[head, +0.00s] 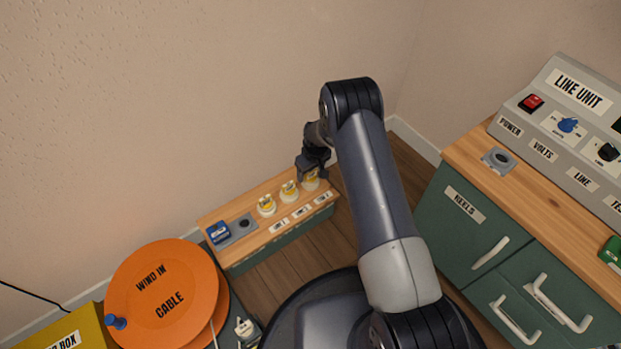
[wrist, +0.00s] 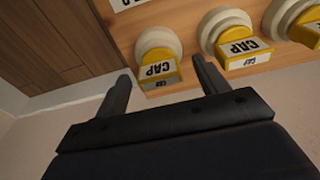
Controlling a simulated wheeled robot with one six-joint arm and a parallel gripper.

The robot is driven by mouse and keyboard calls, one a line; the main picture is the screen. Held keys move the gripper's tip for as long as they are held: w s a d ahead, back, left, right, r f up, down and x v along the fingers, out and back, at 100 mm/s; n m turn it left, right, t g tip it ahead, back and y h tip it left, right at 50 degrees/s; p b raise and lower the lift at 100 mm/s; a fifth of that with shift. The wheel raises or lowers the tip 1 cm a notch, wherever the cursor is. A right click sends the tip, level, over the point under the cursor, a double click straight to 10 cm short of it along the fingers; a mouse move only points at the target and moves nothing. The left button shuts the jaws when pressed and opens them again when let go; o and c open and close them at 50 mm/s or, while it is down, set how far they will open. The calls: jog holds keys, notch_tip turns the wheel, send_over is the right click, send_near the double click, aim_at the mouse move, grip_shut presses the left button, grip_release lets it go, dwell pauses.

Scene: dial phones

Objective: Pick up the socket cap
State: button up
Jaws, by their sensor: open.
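Several socket caps with white round bases and yellow tops labelled "CAP" stand in a row on a low wooden-topped bench. In the head view the left cap (head: 266,205) and middle cap (head: 289,191) show clearly; the right cap (head: 311,181) is partly hidden under my gripper (head: 312,160). In the wrist view my gripper (wrist: 165,80) is open, its two fingers on either side of the end cap (wrist: 158,55). I cannot tell whether they touch it. A second cap (wrist: 236,42) is just right of the right finger, and a third (wrist: 298,20) is cut off at the edge.
The bench (head: 255,238) also holds a grey plate (head: 240,228) with a dark hole and a blue block (head: 219,232). An orange cable reel (head: 165,290) stands front left. A green cabinet (head: 460,230) with the LINE UNIT panel (head: 570,110) is at right. A wall is close behind the bench.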

jog(key=shift+f, duration=0.1)
jog(key=shift+c, duration=0.2)
jog(key=c, duration=1.2)
jog(key=shift+o, duration=0.2)
